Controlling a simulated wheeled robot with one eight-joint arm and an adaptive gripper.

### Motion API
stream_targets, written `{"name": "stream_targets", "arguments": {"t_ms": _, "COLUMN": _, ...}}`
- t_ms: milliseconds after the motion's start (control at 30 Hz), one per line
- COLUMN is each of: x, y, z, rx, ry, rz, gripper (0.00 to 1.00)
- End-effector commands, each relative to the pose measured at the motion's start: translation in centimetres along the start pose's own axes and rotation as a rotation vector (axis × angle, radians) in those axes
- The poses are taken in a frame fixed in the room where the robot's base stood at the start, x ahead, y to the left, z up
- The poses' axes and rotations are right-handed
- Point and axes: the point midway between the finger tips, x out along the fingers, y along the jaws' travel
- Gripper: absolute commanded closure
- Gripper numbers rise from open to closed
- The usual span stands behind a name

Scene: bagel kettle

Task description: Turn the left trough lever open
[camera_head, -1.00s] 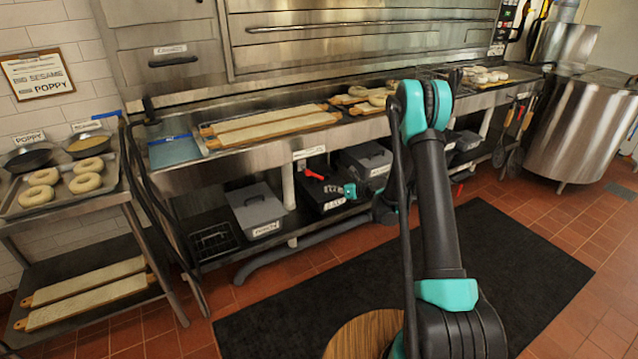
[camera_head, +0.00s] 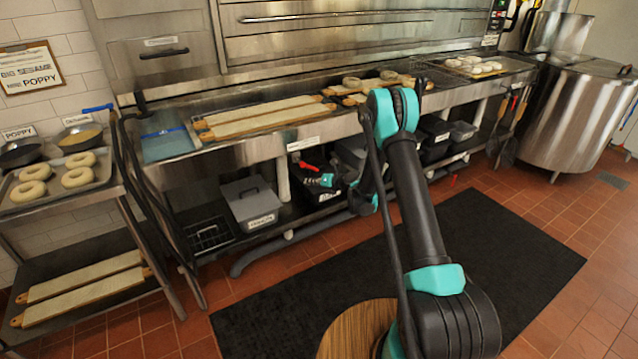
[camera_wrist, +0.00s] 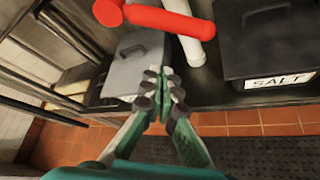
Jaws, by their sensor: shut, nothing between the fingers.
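The red trough lever (camera_head: 302,166) sits under the counter near the white drain pipe (camera_head: 283,183). In the wrist view the lever (camera_wrist: 165,19) is at the top, cut off by the frame edge, with a rounded red end to the left. It lies roughly across the picture. My gripper (camera_wrist: 162,84) is shut with nothing between its fingertips. In the wrist view its tips show below the lever, apart from it in the picture. In the head view my gripper (camera_head: 318,178) is just right of the lever; I cannot tell whether they touch.
On the low shelf, a grey lidded bin (camera_head: 249,204) stands left of the pipe and a black SALT bin (camera_wrist: 278,45) right of it. The counter (camera_head: 240,143) holds long boards and bagels. A bagel rack (camera_head: 100,196) stands at left. A black mat (camera_head: 480,250) covers the floor.

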Motion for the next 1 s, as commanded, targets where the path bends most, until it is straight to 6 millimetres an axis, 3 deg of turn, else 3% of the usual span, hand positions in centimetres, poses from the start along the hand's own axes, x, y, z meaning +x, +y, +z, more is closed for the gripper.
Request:
{"name": "stream_targets", "arguments": {"t_ms": 33, "x": 0.5, "y": 0.0, "z": 0.3, "rx": 0.0, "ry": -0.001, "rz": 0.0, "gripper": 1.0}}
{"name": "stream_targets", "arguments": {"t_ms": 300, "x": -0.9, "y": 0.0, "z": 3.4, "rx": 0.001, "ry": -0.001, "rz": -0.001, "gripper": 1.0}}
{"name": "stream_targets", "arguments": {"t_ms": 1000, "x": -0.6, "y": -0.7, "z": 4.9, "rx": -0.036, "ry": -0.001, "rz": -0.022, "gripper": 1.0}}
